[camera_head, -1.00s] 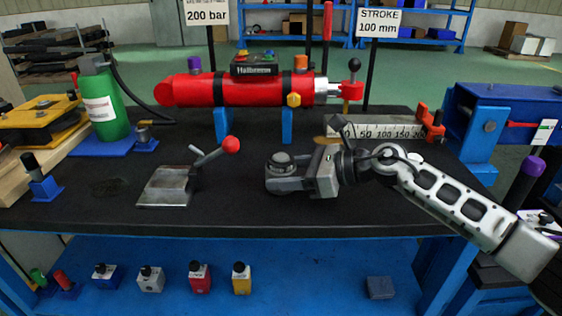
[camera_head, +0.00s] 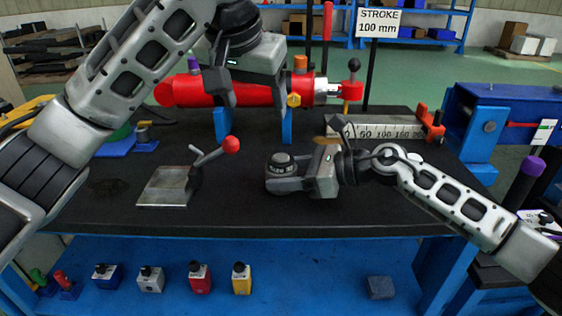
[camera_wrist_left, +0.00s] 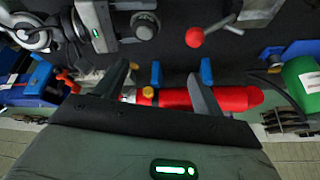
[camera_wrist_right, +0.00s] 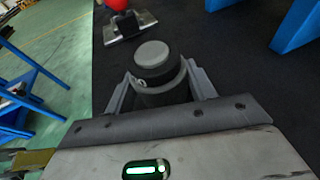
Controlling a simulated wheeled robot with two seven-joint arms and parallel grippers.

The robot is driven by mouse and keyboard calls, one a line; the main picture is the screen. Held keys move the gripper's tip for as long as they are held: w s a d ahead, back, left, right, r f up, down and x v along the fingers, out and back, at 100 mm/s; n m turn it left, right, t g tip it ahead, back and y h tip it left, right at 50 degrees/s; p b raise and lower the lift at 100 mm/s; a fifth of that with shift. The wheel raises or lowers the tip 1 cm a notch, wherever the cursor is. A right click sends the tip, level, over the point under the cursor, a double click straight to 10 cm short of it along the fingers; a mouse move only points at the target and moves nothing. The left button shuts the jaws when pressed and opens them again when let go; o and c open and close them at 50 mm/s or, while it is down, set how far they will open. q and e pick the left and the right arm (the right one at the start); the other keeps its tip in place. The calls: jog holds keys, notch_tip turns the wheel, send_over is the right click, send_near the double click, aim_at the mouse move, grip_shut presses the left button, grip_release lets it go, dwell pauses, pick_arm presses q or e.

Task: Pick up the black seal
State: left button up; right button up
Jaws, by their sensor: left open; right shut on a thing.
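My right gripper (camera_head: 283,174) is shut on a round black piece with a grey top (camera_head: 282,160), low over the middle of the black mat. In the right wrist view the piece (camera_wrist_right: 153,57) stands between the fingers, with a dark band around it; I cannot tell whether this band is the black seal. My left gripper (camera_head: 252,106) is open and empty, high in front of the red cylinder (camera_head: 262,91). In the left wrist view its fingers (camera_wrist_left: 157,92) are spread wide, with the red cylinder beyond them. No separate black seal can be made out.
A grey plate with a red-knobbed lever (camera_head: 165,190) sits left of my right gripper. A ruler (camera_head: 385,130) and a blue vise-like block (camera_head: 490,125) stand at the right. A faint dark patch (camera_head: 105,187) lies at the left. The front of the mat is clear.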

pick_arm(q)
jog(key=s+d+f+g, duration=0.1)
jog(key=s+d+f, duration=0.1)
send_near(280, 157)
notch_tip(280, 157, down, 3)
jog(key=shift+w+x, duration=0.2)
jog(key=shift+x, duration=1.25)
jog(key=shift+w+x, duration=0.25)
jog(key=shift+x, duration=1.25)
jog(key=shift+d+r, duration=0.15)
jog(key=shift+r, duration=0.05)
jog(key=c, duration=1.1)
